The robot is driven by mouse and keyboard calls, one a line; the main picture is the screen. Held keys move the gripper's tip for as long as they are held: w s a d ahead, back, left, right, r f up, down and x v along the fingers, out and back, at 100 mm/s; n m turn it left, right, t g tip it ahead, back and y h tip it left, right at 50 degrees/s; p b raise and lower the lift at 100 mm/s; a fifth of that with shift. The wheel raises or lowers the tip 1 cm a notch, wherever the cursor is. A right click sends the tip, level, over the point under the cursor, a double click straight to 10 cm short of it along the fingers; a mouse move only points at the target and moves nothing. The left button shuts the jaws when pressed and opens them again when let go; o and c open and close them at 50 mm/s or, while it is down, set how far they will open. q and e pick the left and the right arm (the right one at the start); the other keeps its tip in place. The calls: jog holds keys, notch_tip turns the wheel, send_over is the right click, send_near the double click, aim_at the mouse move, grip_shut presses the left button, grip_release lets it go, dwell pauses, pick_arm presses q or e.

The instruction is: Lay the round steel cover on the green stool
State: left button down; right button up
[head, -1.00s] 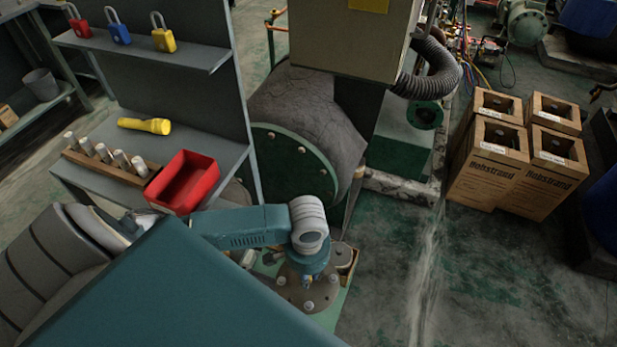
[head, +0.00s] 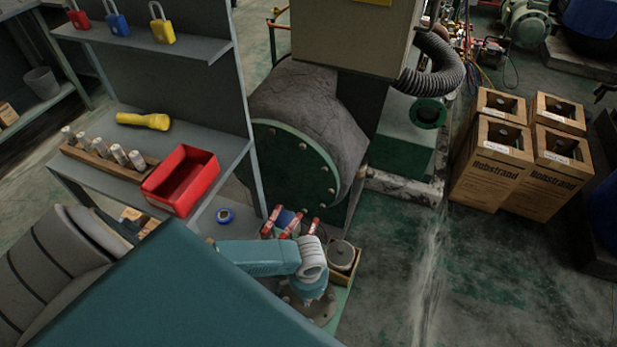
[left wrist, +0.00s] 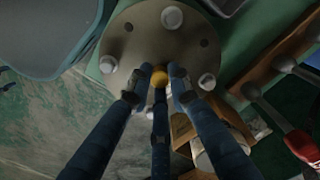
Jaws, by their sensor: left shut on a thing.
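The round steel cover (head: 318,312) is a grey-beige disc below my left gripper (head: 306,294) in the head view, partly hidden by my arm. In the left wrist view the cover (left wrist: 150,45) shows pale bolt heads, dark holes and a yellow knob (left wrist: 159,77). The fingers of my left gripper (left wrist: 160,80) close around this knob. A light green top (head: 341,299), which looks like the green stool, lies under and beside the cover. I cannot tell whether the cover touches it. My right gripper is not in view.
An open wooden box with a grey round part (head: 342,254) and red-handled items (head: 291,225) stand just behind the cover. A red bin (head: 181,181) is on the shelf bench. A large drum (head: 300,165) stands behind. Floor to the right is clear up to the cartons (head: 495,165).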

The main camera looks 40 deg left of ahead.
pick_arm(q)
jog(key=shift+w+f, duration=0.15)
jog(key=shift+f, duration=0.35)
jog(key=c, duration=1.6)
grip_release()
jog(key=shift+f, duration=0.1)
notch_tip(320, 180, up, 12)
jog(key=shift+r+p, duration=0.1)
jog(key=shift+p, duration=0.9)
jog(key=shift+s, duration=0.25)
